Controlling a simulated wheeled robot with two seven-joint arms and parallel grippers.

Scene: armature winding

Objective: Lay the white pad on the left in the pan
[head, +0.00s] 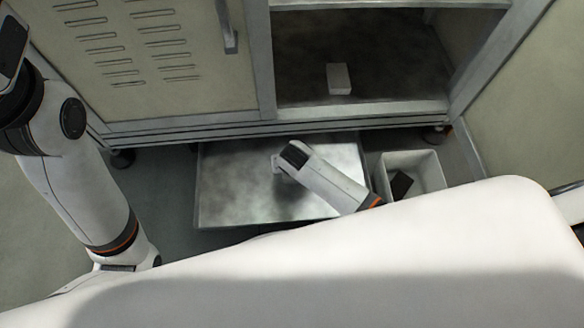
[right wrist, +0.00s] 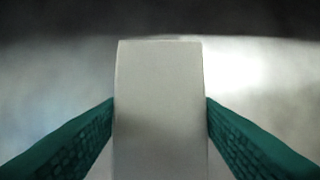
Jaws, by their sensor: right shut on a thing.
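My right gripper (right wrist: 160,125) is shut on a white pad (right wrist: 160,100), with a green finger pad against each side of it. I cannot tell whether the pad touches the pan floor. Another white pad (head: 339,78) sits on the cabinet's lower shelf.
The open cabinet bay (head: 390,108) stands behind the pan, with a closed vented door (head: 150,60) at its left. A white bin (head: 425,172) holding a dark block (head: 401,184) is right of the pan. A wall panel closes the right side.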

